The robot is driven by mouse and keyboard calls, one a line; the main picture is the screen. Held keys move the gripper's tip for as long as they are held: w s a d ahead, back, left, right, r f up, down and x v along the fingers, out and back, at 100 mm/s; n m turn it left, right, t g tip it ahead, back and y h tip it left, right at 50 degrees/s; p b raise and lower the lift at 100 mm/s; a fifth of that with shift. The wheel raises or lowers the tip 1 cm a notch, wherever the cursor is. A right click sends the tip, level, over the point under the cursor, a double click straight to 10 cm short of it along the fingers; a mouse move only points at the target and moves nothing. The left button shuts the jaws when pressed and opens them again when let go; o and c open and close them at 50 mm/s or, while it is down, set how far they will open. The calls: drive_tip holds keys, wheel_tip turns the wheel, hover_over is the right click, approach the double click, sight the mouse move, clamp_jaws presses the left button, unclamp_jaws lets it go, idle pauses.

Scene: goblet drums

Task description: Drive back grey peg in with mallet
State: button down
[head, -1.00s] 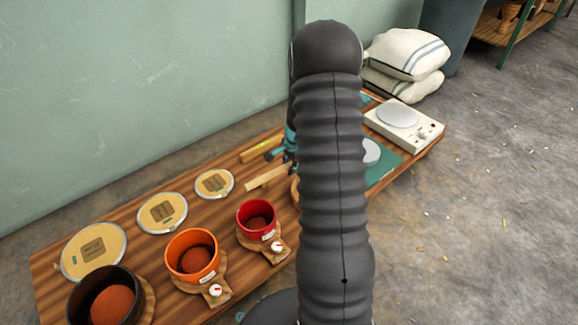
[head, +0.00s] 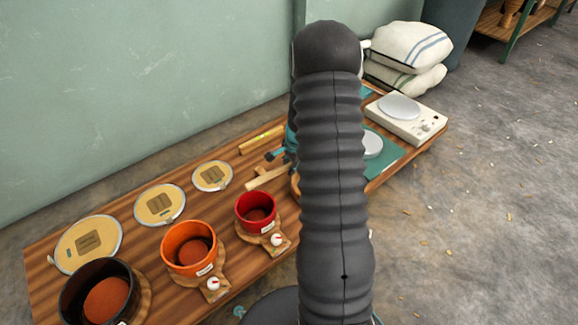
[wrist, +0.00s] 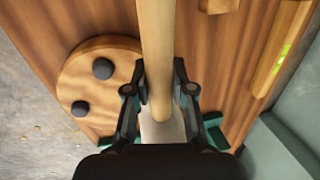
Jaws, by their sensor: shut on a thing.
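In the wrist view my gripper (wrist: 160,78) is shut on a pale wooden handle (wrist: 156,32), which I take for the mallet's. The handle runs up out of the frame, and no mallet head shows. Left of the handle, a round wooden board (wrist: 72,82) carries two dark grey pegs, one nearer the handle (wrist: 102,68) and one lower left (wrist: 80,107). Both show as round tops; how far each stands up is hard to tell. My gripper is beside the board, apart from the pegs. In the head view my arm hides most of this area.
The wooden table carries a black drum (head: 97,272), orange drum (head: 189,232) and red drum (head: 256,197), with round skins behind. A level-like bar (head: 262,138) lies near the wall. A white scale (head: 413,127) stands at right, with sacks (head: 410,48) behind. Floor at right is open.

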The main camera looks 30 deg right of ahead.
drive_tip(key=shift+p, duration=0.35)
drive_tip(key=p+v, duration=0.2)
drive_tip(key=w+p+v, duration=0.1)
drive_tip(key=p+v, duration=0.1)
drive_tip(key=v, duration=0.1)
drive_tip(key=shift+a+r, duration=0.1)
drive_tip(key=shift+a, duration=0.05)
drive_tip(key=shift+s+b+x, duration=0.2)
drive_tip(key=shift+b+x, duration=0.45)
drive_tip(key=shift+x, duration=0.3)
drive_tip(key=shift+s+b+x, duration=0.2)
drive_tip(key=shift+b+x, duration=0.4)
drive_tip(key=shift+x, duration=0.35)
